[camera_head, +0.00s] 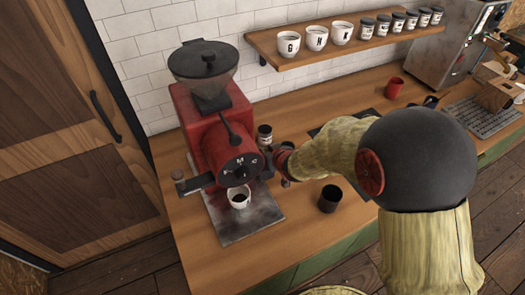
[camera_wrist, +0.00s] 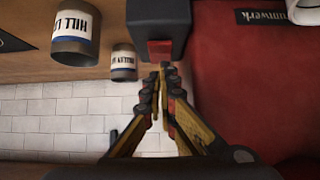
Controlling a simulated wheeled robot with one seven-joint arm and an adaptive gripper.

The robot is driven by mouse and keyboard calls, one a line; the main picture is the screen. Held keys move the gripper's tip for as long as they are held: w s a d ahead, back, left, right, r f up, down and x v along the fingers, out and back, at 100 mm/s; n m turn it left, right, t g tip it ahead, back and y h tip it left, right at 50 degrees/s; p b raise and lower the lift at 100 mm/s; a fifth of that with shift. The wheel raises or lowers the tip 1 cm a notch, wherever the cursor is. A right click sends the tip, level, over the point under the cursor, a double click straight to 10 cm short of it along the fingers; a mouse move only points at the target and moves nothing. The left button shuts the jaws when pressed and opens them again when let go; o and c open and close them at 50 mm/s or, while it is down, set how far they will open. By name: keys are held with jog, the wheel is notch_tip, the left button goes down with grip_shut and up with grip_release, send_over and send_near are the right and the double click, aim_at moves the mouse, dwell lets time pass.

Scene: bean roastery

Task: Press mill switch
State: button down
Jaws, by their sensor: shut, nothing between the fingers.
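The red mill (camera_head: 193,112) with a dark hopper and a front dial stands on the counter at left in the head view. Its red body also fills the right of the wrist view (camera_wrist: 240,85). A dark box (camera_wrist: 158,15) beside it bears a small red switch (camera_wrist: 160,50). My gripper (camera_wrist: 161,68) is shut and empty, its fingertips right at the switch. I cannot tell whether they touch it. In the head view, my arm reaches from the right to the mill's right side; the switch is not visible there.
A white cup (camera_head: 239,203) with dark contents stands under the mill on a metal plate (camera_head: 262,217). A black cup (camera_head: 330,198) stands near my arm. A shelf (camera_head: 300,53) holds mugs and jars.

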jog(key=shift+r+p, duration=0.15)
jog(key=shift+p, duration=0.6)
jog(key=shift+w+a+g+p, duration=0.1)
jog(key=shift+g+p, duration=0.2)
jog(key=shift+p, duration=0.35)
jog(key=p, duration=0.3)
jog(key=shift+w+g, duration=0.1)
jog(key=shift+g, duration=0.3)
jog(key=shift+f+g+h+p, duration=0.3)
jog(key=shift+f+p, duration=0.1)
jog(key=shift+p, duration=0.45)
jog(key=shift+f, duration=0.2)
